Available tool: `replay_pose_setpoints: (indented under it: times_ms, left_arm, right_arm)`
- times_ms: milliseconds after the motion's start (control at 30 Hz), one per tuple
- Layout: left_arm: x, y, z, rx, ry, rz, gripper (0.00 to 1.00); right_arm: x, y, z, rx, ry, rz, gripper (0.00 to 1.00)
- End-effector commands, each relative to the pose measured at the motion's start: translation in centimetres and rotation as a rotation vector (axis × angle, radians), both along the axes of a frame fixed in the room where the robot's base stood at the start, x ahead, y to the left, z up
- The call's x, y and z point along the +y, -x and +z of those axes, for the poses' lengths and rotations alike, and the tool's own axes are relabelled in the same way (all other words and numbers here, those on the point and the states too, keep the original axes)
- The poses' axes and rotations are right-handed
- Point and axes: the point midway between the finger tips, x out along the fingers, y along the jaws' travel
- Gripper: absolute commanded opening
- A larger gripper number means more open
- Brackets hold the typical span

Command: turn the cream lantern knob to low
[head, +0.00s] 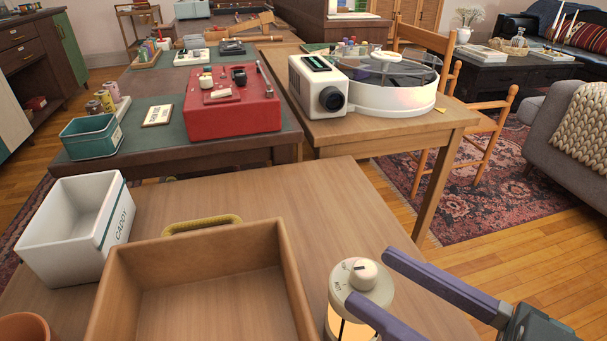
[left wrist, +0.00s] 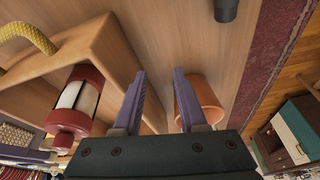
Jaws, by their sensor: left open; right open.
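The cream lantern (head: 338,298) stands upright at the front right of the near table, with an amber glow in its lower part. Its pale round knob (head: 363,270) sits on top, with a dark mark on it. Small lettering shows on the lantern's top, too small to read surely. My right gripper (head: 370,275) is open, its purple fingers on either side of the knob in the picture; one finger covers part of the lantern. I cannot tell if they touch it. My left gripper (left wrist: 159,74) is open and empty in the left wrist view.
A wooden tray (head: 200,250) with a yellow handle and a white caddy (head: 75,230) stand left of the lantern. A terracotta pot (left wrist: 206,100) and a red-and-white cylindrical object (left wrist: 75,105) show in the left wrist view. Behind stand a red box (head: 232,105) and a projector (head: 318,85).

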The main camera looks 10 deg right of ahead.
Motion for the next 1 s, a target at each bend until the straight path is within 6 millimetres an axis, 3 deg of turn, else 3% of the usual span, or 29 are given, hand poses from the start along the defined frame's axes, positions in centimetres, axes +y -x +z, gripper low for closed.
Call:
replay_pose_setpoints:
  times_ms: [100, 267, 767, 867, 1000]
  left_arm:
    - [0.0, 0.0, 0.3, 0.0, 0.0, 0.0, 0.41]
    - [0.1, 0.0, 0.3, 0.0, -0.003, -0.002, 0.41]
    - [0.3, 0.0, 0.4, 0.0, -0.011, -0.007, 0.41]
    - [0.3, 0.0, 1.2, 0.0, -0.011, -0.007, 0.41]
    - [0.3, 0.0, 4.4, 0.002, -0.01, -0.006, 0.41]
  right_arm:
    - [-1.2, 1.7, 0.0, 0.002, 0.002, 0.001, 0.59]
    - [-2.1, 2.8, 0.0, -0.001, 0.0, 0.0, 0.59]
    - [-2.2, 3.0, 0.1, -0.001, 0.0, 0.0, 0.59]
    - [-1.8, 2.7, 0.8, 0.014, 0.009, -0.009, 0.59]
    - [-0.8, 1.6, 3.0, 0.1, 0.065, -0.048, 0.59]
